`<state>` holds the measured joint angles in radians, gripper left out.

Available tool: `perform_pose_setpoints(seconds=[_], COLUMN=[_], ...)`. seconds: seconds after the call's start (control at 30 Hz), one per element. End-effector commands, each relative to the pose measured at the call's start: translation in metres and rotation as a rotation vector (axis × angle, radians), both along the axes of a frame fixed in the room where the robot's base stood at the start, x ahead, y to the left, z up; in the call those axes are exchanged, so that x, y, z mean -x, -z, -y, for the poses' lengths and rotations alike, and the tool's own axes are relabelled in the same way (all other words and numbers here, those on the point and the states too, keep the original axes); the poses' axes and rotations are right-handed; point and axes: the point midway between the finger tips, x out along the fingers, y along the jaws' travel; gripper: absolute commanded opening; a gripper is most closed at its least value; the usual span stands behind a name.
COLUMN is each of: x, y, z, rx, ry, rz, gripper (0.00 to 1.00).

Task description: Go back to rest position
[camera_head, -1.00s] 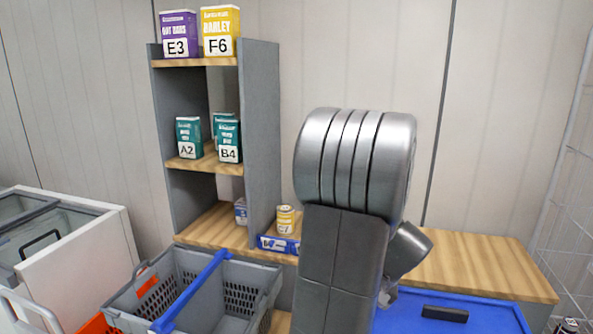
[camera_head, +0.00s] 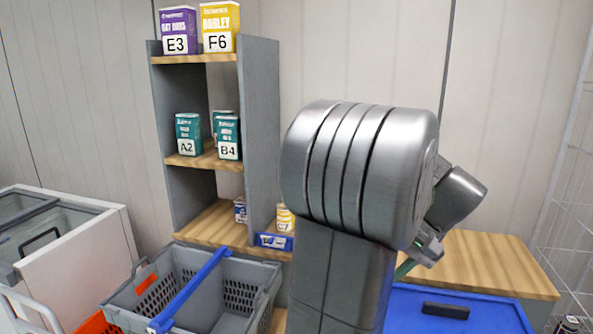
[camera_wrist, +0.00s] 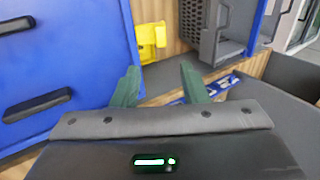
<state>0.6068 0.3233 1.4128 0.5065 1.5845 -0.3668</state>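My arm fills the middle of the head view, with its wrist raised to the right above the wooden counter (camera_head: 480,262). Only a sliver of green finger shows there, below the wrist. In the wrist view my gripper (camera_wrist: 160,82) shows two green fingers spread apart with nothing held between them. A yellow object (camera_wrist: 150,42) lies beyond the fingertips; I cannot tell what it is.
A shelf (camera_head: 262,140) with labelled boxes stands left of my arm. A grey basket (camera_head: 240,282) with a blue handle is at lower left, beside a white freezer (camera_head: 85,262). A wire rack (camera_head: 572,215) stands far right.

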Motion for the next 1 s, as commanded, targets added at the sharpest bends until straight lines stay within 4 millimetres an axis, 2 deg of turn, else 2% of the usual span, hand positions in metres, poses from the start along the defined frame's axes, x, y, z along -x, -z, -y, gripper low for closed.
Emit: perform_pose_setpoints(seconds=[0.03, 0.63, 1.0], x=[-0.001, -0.017, -0.021], y=[0.013, 0.117, 0.119], z=[-0.009, -0.069, -0.079], rx=[-0.009, -0.007, 0.199], ry=[-0.005, -0.006, -0.006], rz=[-0.01, -0.01, -0.063], gripper=[0.4, 0.4, 0.4])
